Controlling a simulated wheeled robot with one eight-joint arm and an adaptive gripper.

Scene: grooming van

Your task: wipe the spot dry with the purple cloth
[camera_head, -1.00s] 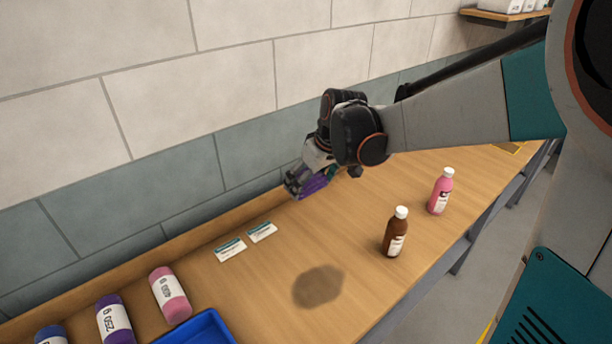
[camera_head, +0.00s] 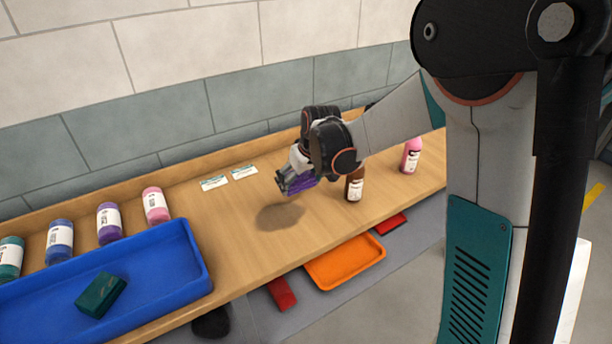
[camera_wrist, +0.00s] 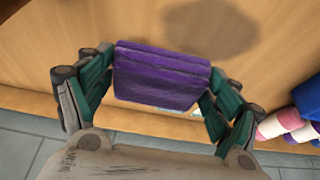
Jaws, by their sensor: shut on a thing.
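The purple cloth (camera_wrist: 160,76) is a folded pad held between the two fingers of my gripper (camera_wrist: 155,85) in the wrist view. In the head view my gripper (camera_head: 290,183) is shut on the purple cloth (camera_head: 301,184), close to the dark spot and on its far right side. The spot (camera_head: 280,216) is a dark, uneven round patch on the wooden bench top (camera_head: 245,250). In the wrist view the spot (camera_wrist: 210,25) lies beyond the cloth, with bare wood between them in the picture. I cannot tell how high the cloth is above the wood.
A brown bottle (camera_head: 355,187) stands just right of my gripper, with a pink bottle (camera_head: 411,156) farther right. Two small cards (camera_head: 214,183) lie behind the spot. A blue tray (camera_head: 196,284) holds a green block (camera_head: 101,294). An orange tray (camera_head: 346,262) sits below the bench.

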